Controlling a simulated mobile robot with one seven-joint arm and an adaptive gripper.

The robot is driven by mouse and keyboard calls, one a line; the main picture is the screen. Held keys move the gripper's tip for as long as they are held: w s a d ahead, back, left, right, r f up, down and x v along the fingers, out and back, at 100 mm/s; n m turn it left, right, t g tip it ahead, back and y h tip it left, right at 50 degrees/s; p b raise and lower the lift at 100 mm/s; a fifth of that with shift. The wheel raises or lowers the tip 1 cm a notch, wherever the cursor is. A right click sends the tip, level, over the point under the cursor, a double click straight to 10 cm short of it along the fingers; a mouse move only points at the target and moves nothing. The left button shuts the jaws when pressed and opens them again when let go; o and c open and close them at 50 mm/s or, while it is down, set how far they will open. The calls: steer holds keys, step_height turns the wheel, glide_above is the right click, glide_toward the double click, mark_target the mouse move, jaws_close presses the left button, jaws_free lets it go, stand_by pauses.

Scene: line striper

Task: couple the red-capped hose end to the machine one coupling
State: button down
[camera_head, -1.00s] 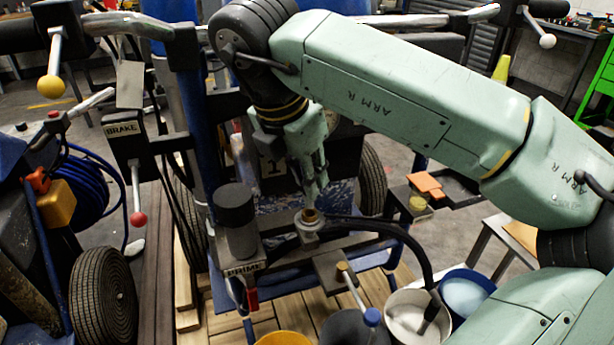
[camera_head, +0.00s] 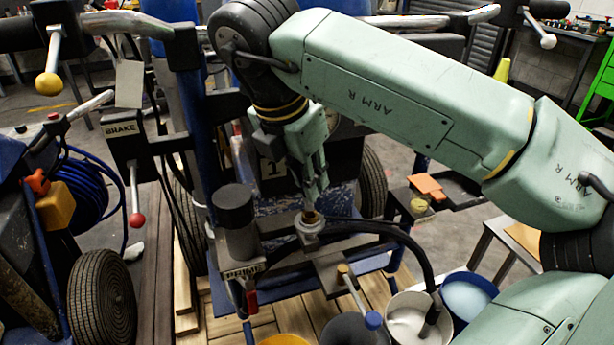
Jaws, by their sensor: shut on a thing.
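Machine one, marked with a "1" plate (camera_head: 272,167), stands in the middle. Its grey round coupling seat (camera_head: 309,226) sits on the deck in front, with a black hose leading right from beside it. My gripper (camera_head: 312,206) points down right above this seat. It is shut on a small brass-coloured piece (camera_head: 310,216), which appears to touch or sit in the seat; I cannot tell how deep. No red cap shows on this piece, and my fingers hide part of it. A red grip (camera_head: 251,301) hangs under the PRIME block; I cannot tell whether it is a hose end.
A dark cylinder (camera_head: 236,212) stands left of the coupling. A lever with a blue knob (camera_head: 373,320) is in front. Several buckets, one white (camera_head: 405,312), stand below right. The black hose (camera_head: 395,232) bends down into the white bucket. A BRAKE lever (camera_head: 135,190) hangs at left.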

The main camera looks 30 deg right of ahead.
steer(key=shift+f, duration=0.15)
stand_by(0.6)
steer(key=shift+s+f+b, duration=0.1)
steer(key=shift+s+b, duration=0.1)
steer(key=shift+b, duration=0.45)
stand_by(0.4)
steer(key=shift+r, duration=0.25)
stand_by(0.4)
steer(key=shift+s+h+b, duration=0.2)
steer(key=shift+h+b, duration=0.1)
steer(key=shift+b, duration=0.45)
stand_by(1.0)
